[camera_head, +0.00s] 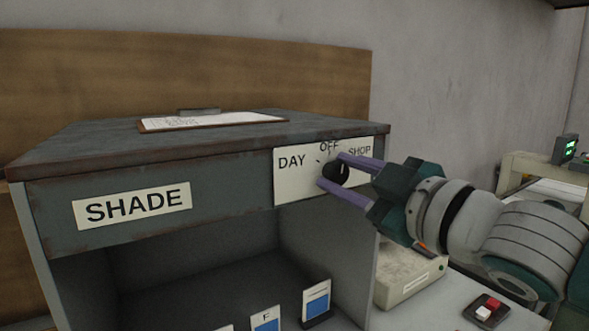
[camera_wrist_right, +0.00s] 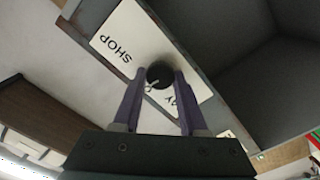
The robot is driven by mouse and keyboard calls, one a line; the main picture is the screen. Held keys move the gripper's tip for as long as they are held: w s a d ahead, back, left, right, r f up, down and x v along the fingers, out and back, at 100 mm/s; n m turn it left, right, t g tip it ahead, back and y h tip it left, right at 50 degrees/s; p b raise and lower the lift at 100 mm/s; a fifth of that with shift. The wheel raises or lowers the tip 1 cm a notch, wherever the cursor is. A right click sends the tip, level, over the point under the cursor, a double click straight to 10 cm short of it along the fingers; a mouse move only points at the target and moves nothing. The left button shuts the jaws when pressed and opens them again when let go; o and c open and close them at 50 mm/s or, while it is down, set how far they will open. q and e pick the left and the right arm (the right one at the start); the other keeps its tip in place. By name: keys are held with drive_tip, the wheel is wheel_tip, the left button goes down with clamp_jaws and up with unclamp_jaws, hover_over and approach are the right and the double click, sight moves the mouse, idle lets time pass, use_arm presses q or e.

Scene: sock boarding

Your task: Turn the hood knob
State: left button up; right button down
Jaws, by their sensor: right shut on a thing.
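The hood knob (camera_head: 337,172) is a round black knob on a white label plate (camera_head: 288,182) at the right end of the hood's front. The plate reads DAY, OFF and SHOP. My right gripper (camera_head: 330,170) reaches in from the right, its purple fingers shut on the knob from either side. In the right wrist view the knob (camera_wrist_right: 160,72) sits between the fingertips (camera_wrist_right: 159,78). A small pale mark shows on the knob's edge, towards lettering partly covered by a finger. My left gripper is in neither view.
The hood (camera_head: 60,215) carries a SHADE label (camera_head: 132,205). A clipboard (camera_head: 210,121) lies on its top. Small cards with blue patches (camera_head: 317,303) stand inside. A beige box (camera_head: 405,276) and a switch box with red and white buttons (camera_head: 486,311) are at right.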

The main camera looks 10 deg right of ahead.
drive_tip(key=shift+n, duration=0.6)
drive_tip(key=shift+c, duration=2.4)
unclamp_jaws()
drive_tip(key=v, duration=1)
drive_tip(key=shift+b, duration=0.45)
